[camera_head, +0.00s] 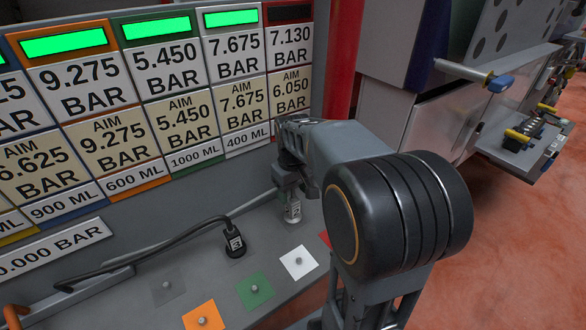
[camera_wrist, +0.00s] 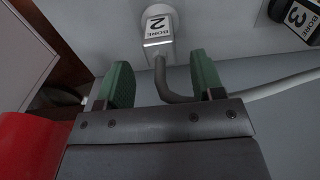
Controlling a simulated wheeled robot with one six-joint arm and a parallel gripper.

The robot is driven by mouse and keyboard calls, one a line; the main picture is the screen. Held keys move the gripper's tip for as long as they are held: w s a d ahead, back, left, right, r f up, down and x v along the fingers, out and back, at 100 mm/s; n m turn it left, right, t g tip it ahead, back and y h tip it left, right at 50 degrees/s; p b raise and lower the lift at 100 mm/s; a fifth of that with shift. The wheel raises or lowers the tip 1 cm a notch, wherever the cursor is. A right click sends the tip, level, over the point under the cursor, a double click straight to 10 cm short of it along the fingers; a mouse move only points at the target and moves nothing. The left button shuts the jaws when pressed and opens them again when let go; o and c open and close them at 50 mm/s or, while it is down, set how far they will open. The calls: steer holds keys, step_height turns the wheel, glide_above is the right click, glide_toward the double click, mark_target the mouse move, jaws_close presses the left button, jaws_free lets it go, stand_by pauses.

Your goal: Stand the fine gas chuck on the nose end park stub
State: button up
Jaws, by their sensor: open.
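A chuck marked BORE 2 (camera_wrist: 157,28) is just beyond my gripper's fingertips in the wrist view, with a grey hose bending between the fingers. It also shows in the head view (camera_head: 293,212), under my gripper (camera_head: 288,178), standing on the grey bench. My gripper's green fingers (camera_wrist: 162,78) are open, one on each side of the hose; nothing is gripped. A second chuck, marked BORE 3 (camera_head: 236,245), stands to the left with a dark hose; it also shows in the wrist view (camera_wrist: 297,16). I cannot tell which is the fine one, nor which stub is the nose end one.
Small stubs stand on grey (camera_head: 167,286), orange (camera_head: 202,320), green (camera_head: 254,289) and white (camera_head: 298,262) pads; a red pad (camera_head: 324,238) is partly hidden by my arm. A pressure board (camera_head: 150,100) rises behind. A red post (camera_head: 343,60) stands to its right.

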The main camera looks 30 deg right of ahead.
step_height(320, 180, up, 8)
steer(key=s+a+f+m+t, duration=0.1)
steer(key=s+a+f+t, duration=0.3)
steer(key=s+a+f, duration=0.2)
steer(key=s+a, duration=0.2)
steer(key=s, duration=0.2)
steer(key=shift+a+f, duration=0.1)
